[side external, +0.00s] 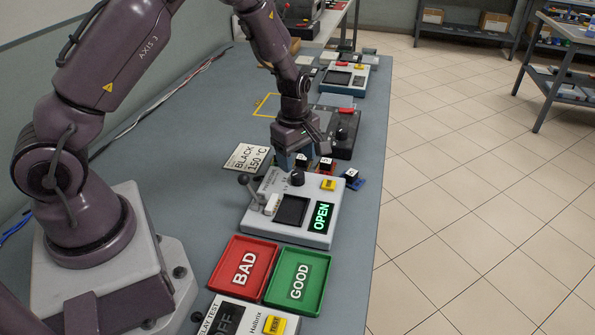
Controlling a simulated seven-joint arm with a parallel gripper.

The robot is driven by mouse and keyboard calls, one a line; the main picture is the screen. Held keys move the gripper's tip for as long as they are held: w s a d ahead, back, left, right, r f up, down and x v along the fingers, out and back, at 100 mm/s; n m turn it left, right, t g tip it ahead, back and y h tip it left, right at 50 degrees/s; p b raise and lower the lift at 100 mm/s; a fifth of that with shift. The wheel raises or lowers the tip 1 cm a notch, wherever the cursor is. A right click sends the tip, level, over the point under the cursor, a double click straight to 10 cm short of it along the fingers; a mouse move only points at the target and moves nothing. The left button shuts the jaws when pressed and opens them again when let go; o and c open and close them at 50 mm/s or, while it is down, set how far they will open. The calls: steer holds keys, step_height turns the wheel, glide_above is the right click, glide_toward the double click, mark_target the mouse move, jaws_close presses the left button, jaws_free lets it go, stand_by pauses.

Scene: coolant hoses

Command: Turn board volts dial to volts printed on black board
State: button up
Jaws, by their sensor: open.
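My gripper (304,152) points down over several small blocks, just behind the light grey tester (257,222). Its jaws are open; I cannot tell whether a block sits between them. A black block with a white label (302,160), another with red (326,163) and one on a blue base (351,176) are there. The tester has a black dial (297,178), a dark window (290,210), a yellow button (328,184) and a green "OPEN" display (321,217). A dark unit behind has another black dial (341,134). The dials' settings and any printed volts are too small to read.
A card reading "BLACK 150 °C" (247,157) lies left of the blocks. A red BAD tray (243,267), a green GOOD tray (299,280) and a relay tester (232,318) stand in front. More devices (345,77) stand farther back. The bench's right edge is close.

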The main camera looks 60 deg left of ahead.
mark_target(297, 173)
steer(key=shift+w+f, duration=0.1)
steer(key=shift+f, duration=2.25)
steer(key=c, duration=0.9)
